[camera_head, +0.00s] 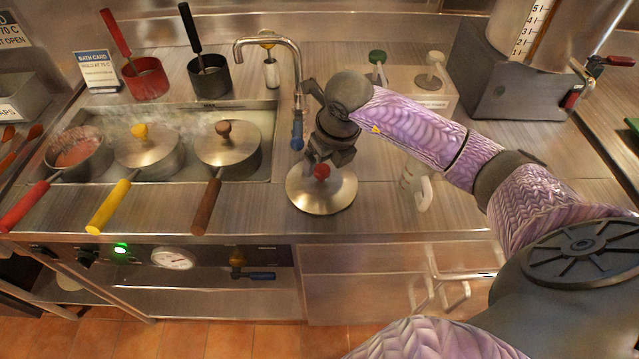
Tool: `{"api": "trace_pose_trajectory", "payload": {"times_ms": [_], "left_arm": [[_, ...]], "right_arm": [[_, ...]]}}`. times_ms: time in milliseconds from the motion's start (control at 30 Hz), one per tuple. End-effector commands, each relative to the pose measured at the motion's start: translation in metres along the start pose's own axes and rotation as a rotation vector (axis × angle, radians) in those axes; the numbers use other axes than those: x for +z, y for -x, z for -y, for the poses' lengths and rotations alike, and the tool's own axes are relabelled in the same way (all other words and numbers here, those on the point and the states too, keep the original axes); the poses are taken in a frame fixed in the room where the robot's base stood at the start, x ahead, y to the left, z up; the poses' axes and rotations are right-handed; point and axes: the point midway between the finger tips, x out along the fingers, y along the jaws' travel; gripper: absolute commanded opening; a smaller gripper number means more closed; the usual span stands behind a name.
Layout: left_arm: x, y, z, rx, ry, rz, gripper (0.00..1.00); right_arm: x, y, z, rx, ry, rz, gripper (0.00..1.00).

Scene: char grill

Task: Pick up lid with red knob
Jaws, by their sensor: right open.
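The lid with the red knob (321,196) lies flat on the steel counter, right of the sunken bath. Its red knob stands at its centre. My right gripper (320,164) is directly above the lid, pointing down, with its fingertips around or just over the red knob. It is open; whether the fingers touch the knob cannot be told. My left gripper is not in view.
A bath (275,120) holds an open red-handled pan (78,155) and two lidded pans with a yellow knob (139,131) and a brown knob (223,127). A faucet (297,75) stands close left of my right gripper. A white jug (414,185) stands to the right.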

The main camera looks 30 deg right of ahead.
Motion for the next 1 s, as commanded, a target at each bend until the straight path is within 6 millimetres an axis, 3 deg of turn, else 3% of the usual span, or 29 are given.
{"api": "trace_pose_trajectory", "payload": {"times_ms": [200,467,567,900,1000], "left_arm": [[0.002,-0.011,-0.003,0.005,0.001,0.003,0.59],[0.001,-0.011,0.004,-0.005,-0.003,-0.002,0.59],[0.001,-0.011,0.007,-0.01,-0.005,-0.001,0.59],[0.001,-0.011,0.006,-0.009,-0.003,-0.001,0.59],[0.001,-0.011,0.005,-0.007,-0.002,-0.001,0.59]], "right_arm": [[0.0,-0.045,0.001,0.0,0.0,-0.004,0.89],[0.001,-0.05,0.001,0.0,0.003,-0.001,0.89],[0.001,-0.05,0.001,0.0,0.003,-0.001,0.72],[0.001,-0.049,0.001,0.0,0.003,-0.001,0.0],[0.001,-0.049,0.001,0.0,0.003,-0.001,0.0]]}}
